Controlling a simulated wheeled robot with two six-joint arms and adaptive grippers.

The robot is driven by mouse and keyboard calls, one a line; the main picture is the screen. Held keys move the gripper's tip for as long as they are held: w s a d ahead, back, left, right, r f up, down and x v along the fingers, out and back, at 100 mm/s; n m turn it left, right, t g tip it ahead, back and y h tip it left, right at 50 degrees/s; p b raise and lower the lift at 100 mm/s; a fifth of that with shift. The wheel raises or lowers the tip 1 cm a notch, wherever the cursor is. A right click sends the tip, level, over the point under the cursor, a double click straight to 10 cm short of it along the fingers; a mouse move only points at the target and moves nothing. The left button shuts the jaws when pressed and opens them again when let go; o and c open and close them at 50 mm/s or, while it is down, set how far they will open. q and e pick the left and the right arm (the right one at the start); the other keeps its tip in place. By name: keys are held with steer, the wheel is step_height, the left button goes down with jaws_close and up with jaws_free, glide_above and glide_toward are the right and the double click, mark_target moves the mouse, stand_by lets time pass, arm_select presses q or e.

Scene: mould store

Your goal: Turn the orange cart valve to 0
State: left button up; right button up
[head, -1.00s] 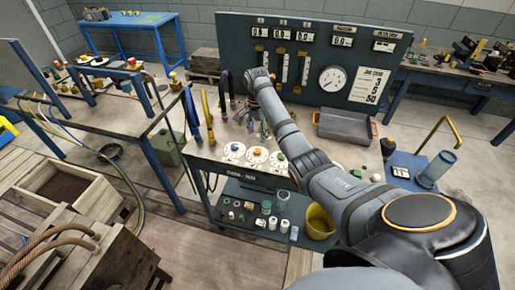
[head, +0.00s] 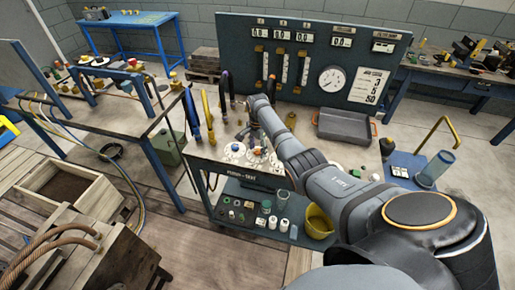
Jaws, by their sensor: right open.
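The cart (head: 252,178) stands in the middle of the head view with a row of round white dials along its front top edge. The orange valve (head: 258,152) is the middle one and is largely covered by my right gripper. A blue valve (head: 235,148) is on the dial to its left. The dial on the right (head: 277,163) shows only in part behind my arm, and its green knob is hidden. My right gripper (head: 257,146) is open and points down at the orange valve. I cannot tell whether it touches it. The orange valve's setting cannot be read. My left gripper is not in view.
A gauge panel (head: 225,50) rises behind the cart. Coloured hoses (head: 209,108) stand left of my gripper, and a grey tray (head: 345,126) lies to the right. Small bottles and a yellow bucket (head: 319,222) are on the cart's lower shelf.

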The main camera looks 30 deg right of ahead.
jaws_close()
stand_by(0.3)
